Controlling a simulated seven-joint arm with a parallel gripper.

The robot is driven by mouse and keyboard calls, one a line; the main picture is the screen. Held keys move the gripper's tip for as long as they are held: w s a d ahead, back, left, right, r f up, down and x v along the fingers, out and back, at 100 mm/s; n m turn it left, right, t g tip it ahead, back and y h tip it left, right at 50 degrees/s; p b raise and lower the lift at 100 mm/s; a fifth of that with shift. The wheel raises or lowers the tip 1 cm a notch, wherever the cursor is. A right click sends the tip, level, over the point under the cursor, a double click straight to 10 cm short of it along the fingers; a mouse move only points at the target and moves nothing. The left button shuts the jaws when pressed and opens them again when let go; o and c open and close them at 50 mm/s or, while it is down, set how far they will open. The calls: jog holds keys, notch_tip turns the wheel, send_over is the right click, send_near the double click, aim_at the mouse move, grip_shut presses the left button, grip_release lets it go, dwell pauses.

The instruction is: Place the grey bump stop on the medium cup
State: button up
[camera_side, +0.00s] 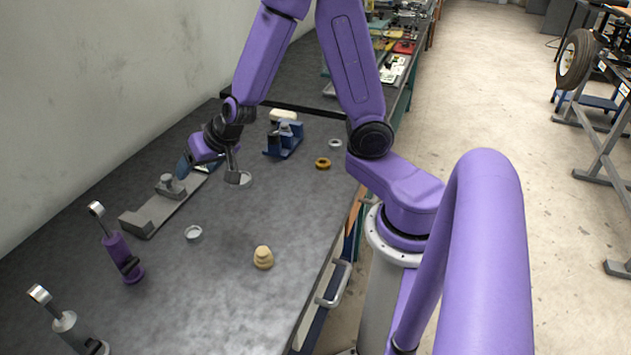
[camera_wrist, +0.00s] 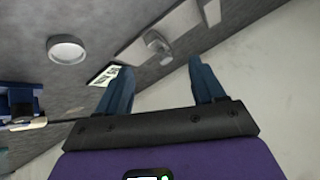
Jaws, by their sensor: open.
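My gripper (camera_side: 184,166) is open and empty above the back left of the bench; its two blue fingers also show in the wrist view (camera_wrist: 160,66). A round, light-rimmed cup (camera_side: 240,179) stands below and right of it, and a round cup (camera_wrist: 67,49) shows at upper left in the wrist view. A smaller pale cup (camera_side: 193,233) stands nearer the front, and a pale ring (camera_side: 335,143) lies at the back right. I cannot tell which is the medium one. No grey bump stop is clearly identifiable; a stepped beige piece (camera_side: 263,258) stands upright on the bench.
A grey fixture (camera_side: 148,216) with a raised grey piece (camera_side: 171,185) lies along the wall side. A blue stand (camera_side: 284,139) is at the back, near a golden ring (camera_side: 323,163). Purple (camera_side: 121,257) and whitish (camera_side: 65,322) shock absorbers occupy the front left.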

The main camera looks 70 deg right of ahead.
jog(key=s+a+r+n+g+y, duration=0.25)
jog(key=s+a+n, duration=0.25)
jog(key=s, duration=0.3)
jog(key=s+a+r+n+g+y, duration=0.1)
jog(key=s+a+n+g+y, duration=0.15)
jog(key=s+a+n, duration=0.45)
jog(key=s+d+r+n+g+h, duration=0.1)
jog(key=s+d+n+h, duration=0.1)
jog(key=s, duration=0.4)
jog(key=s+d+r+n+g+h, duration=0.1)
jog(key=s+d+n+h, duration=0.1)
jog(key=s+d, duration=0.4)
jog(key=shift+s+d+n+g+h, duration=0.3)
jog(key=shift+s+n+g, duration=0.1)
jog(key=shift+s+n, duration=0.45)
jog(key=shift+w+r, duration=0.1)
